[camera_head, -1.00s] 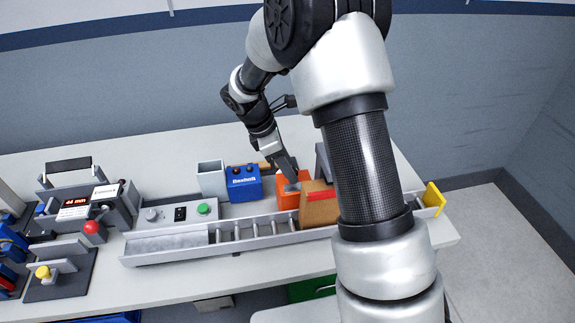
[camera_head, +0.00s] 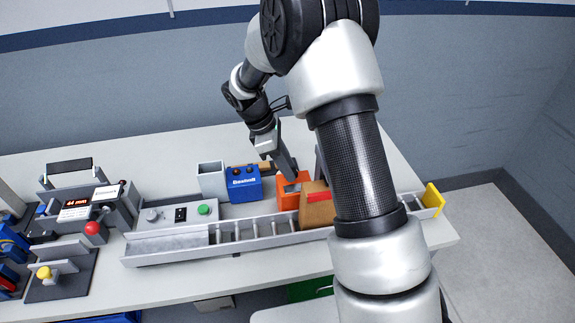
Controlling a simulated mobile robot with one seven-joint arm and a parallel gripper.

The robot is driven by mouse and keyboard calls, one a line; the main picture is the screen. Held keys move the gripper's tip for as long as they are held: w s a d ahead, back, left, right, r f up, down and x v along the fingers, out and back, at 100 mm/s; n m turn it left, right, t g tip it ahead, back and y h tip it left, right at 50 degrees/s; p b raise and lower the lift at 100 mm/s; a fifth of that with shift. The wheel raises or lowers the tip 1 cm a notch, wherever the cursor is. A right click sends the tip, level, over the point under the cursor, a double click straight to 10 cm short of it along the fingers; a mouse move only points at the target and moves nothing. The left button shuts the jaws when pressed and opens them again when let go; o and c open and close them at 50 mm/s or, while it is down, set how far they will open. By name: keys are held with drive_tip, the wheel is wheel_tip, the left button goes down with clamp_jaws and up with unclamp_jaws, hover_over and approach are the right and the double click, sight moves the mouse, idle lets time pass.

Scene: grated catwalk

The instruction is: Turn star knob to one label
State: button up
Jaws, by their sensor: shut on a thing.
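My gripper (camera_head: 291,175) reaches down from the upper left to an orange box (camera_head: 286,201) on the bench. Its fingers are shut, with their tips at the top of this box beside a small grey patch (camera_head: 292,188). The star knob cannot be made out as a separate shape; the fingers cover the spot where they grip. Any labels around it are too small or hidden to read.
A blue box (camera_head: 243,184) and a grey open bin (camera_head: 212,180) stand left of the orange box. A brown box (camera_head: 317,210) stands close at its right. A long grey tray (camera_head: 170,250) runs in front. My own arm hides the bench's right part.

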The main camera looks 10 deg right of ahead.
drive_tip(key=m, duration=0.1)
drive_tip(key=m+g, duration=0.1)
drive_tip(key=m, duration=0.2)
drive_tip(key=shift+w+d+m+y+p, duration=0.1)
drive_tip(key=shift+w+m+y+p, duration=0.2)
drive_tip(key=shift+y+p, duration=0.1)
drive_tip(key=m+g+y, duration=0.1)
drive_tip(key=m, duration=0.2)
drive_tip(key=shift+d+m+g, duration=0.1)
drive_tip(key=shift+m+g, duration=0.2)
drive_tip(key=shift+m, duration=0.1)
drive_tip(key=m+y, duration=0.1)
drive_tip(key=m, duration=0.2)
drive_tip(key=shift+w+d+g, duration=0.1)
drive_tip(key=shift+w+g, duration=0.05)
drive_tip(key=shift+g, duration=0.15)
drive_tip(key=shift+d+m+y, duration=0.15)
drive_tip(key=shift+m+y, duration=0.65)
drive_tip(key=shift+m, duration=1.3)
drive_tip(key=o, duration=1)
